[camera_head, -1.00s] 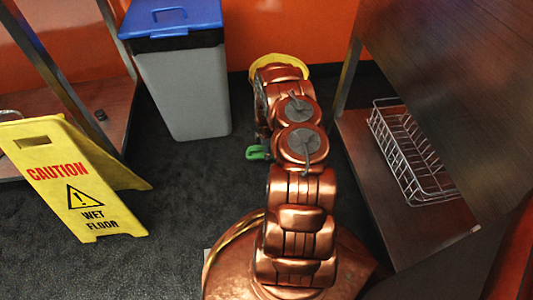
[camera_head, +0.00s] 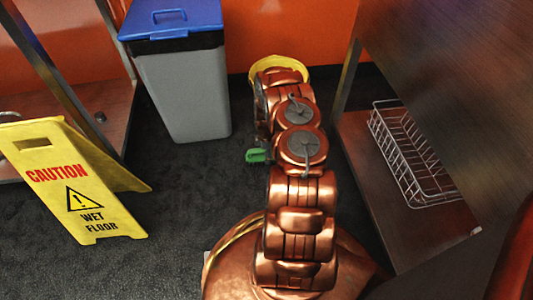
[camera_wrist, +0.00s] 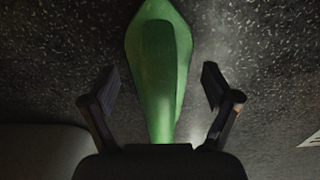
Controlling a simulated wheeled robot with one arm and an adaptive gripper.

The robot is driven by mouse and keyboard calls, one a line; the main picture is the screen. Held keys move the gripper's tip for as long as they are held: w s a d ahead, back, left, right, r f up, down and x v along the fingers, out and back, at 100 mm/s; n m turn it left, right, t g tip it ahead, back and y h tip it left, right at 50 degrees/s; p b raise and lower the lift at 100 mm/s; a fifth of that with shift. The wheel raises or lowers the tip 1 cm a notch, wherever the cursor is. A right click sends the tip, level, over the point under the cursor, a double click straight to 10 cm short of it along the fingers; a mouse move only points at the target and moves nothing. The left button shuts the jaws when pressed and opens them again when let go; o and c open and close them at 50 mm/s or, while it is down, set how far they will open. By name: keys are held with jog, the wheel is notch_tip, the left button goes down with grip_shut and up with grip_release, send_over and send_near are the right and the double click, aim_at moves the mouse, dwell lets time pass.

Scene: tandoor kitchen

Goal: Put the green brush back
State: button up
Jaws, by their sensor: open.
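The green brush (camera_head: 257,155) shows in the head view as a small green piece sticking out to the left of my arm, above the dark carpet. The rest of it is hidden behind the arm. In the wrist view the green brush (camera_wrist: 160,60) points away from my gripper, its wide part far and its narrow part close to the palm. My gripper (camera_wrist: 158,85) is open, with one finger on each side of the brush and a visible gap at both. In the head view my arm hides the gripper. A yellow round container (camera_head: 304,73) stands behind the arm, partly hidden.
A grey bin with a blue lid (camera_head: 180,85) stands at the back left. A yellow wet floor sign (camera_head: 75,180) stands at the left. A wire basket (camera_head: 410,155) sits on the low shelf (camera_head: 385,210) at the right. Carpet between sign and arm is clear.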

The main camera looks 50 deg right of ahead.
notch_tip(320, 180, up, 12)
jog(key=p, duration=0.4)
jog(key=shift+r, duration=0.1)
jog(key=s+a+r+m+g, duration=0.1)
jog(key=s+a+r+m, duration=0.2)
jog(key=a+r, duration=0.95)
jog(key=s+a+r+m+g, duration=0.1)
jog(key=s+a+r+m, duration=0.15)
jog(key=a+r, duration=1)
jog(key=s+a+r+m, duration=0.1)
jog(key=s+a+r, duration=0.3)
jog(key=s, duration=0.4)
jog(key=s+a+r+m+g, duration=0.1)
jog(key=s+a+r+m, duration=0.1)
jog(key=s+a+r, duration=0.2)
jog(key=s+a+r+m, duration=0.2)
jog(key=s+a+r, duration=0.3)
jog(key=s, duration=0.7)
notch_tip(320, 180, up, 3)
jog(key=shift+s+f, duration=0.1)
jog(key=shift+s, duration=0.05)
jog(key=shift+a, duration=0.1)
